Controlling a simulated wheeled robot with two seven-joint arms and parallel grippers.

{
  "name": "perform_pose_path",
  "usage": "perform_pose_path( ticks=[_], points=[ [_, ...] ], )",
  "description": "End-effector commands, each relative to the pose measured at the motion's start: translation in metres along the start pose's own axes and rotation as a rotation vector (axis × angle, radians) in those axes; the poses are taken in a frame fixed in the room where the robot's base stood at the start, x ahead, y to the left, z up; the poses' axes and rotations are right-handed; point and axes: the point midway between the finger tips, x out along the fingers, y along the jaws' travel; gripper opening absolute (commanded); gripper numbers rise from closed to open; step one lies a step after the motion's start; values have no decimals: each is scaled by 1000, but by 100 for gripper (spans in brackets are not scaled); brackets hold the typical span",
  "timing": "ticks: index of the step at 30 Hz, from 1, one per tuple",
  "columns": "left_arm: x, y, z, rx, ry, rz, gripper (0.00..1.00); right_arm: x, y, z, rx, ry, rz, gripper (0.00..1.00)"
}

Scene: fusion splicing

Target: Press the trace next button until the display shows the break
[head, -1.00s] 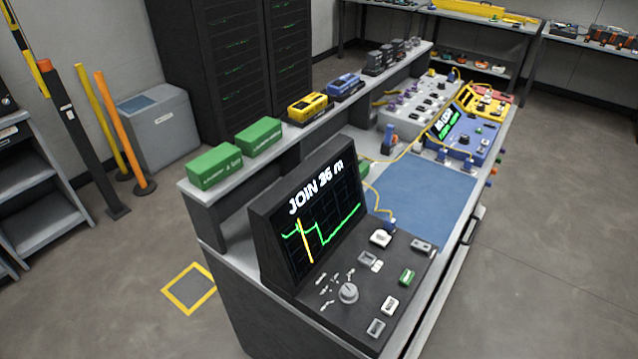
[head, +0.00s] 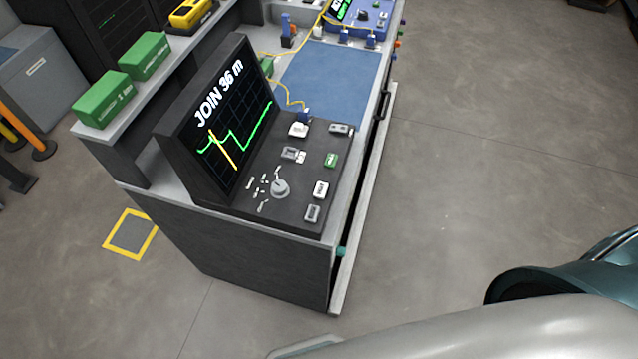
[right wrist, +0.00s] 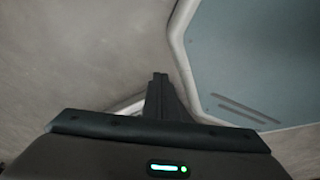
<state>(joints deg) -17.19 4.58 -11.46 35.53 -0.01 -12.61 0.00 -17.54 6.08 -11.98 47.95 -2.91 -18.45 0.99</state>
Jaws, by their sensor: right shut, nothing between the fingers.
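The black trace unit stands at the near end of the bench. Its tilted display (head: 232,112) reads "JOIN 36 m", with a green trace and a yellow vertical cursor line. Its control panel (head: 290,215) holds a grey round knob, a green button (head: 331,160), a white button (head: 321,189) and grey keys, one of them a grey key (head: 312,213) near the front corner. The small labels are too small to read, so I cannot tell which is trace next. My right gripper (right wrist: 160,78) is shut and empty, away from the panel, over bare floor. My left gripper is out of view.
A blue mat (head: 330,75) lies on the bench beyond the unit, with a yellow cable near it. Green boxes (head: 105,98) sit on the raised shelf. Floor right of the bench is clear. My own arm and body fill the lower right.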

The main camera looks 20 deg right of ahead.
Motion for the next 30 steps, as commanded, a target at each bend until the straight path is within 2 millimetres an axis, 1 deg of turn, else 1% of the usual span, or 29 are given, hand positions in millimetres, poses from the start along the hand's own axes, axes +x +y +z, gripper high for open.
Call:
perform_pose_path(
  ticks=[1, 2, 3, 8, 9, 11, 12, 14, 18, 23, 26, 27, 29, 30],
  points=[
    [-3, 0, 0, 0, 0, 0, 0, -7, 6, -20, -11, 26, 9, 0],
    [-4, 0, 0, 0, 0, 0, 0, -11, 9, -31, -17, 38, 15, 0],
    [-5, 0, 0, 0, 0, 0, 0, -16, 13, -46, -24, 57, 22, 0],
    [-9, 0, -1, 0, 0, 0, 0, -42, 30, -104, -52, 128, 55, 0],
    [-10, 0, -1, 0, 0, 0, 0, -50, 33, -118, -60, 145, 64, 0],
    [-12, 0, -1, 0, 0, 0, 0, -62, 39, -139, -70, 171, 78, 0],
    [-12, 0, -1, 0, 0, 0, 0, -71, 43, -152, -76, 189, 88, 0],
    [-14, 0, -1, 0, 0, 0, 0, -85, 48, -172, -86, 216, 103, 0],
    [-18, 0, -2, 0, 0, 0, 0, -121, 59, -216, -102, 277, 137, 0],
    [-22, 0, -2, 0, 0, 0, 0, -168, 70, -261, -118, 349, 179, 0],
    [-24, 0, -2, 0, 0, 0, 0, -200, 76, -286, -124, 393, 204, 0],
    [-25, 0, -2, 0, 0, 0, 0, -213, 78, -296, -126, 411, 215, 0],
    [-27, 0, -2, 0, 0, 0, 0, -233, 82, -310, -128, 438, 231, 0],
    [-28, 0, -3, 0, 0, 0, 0, -247, 84, -318, -128, 456, 242, 0]
  ],
)
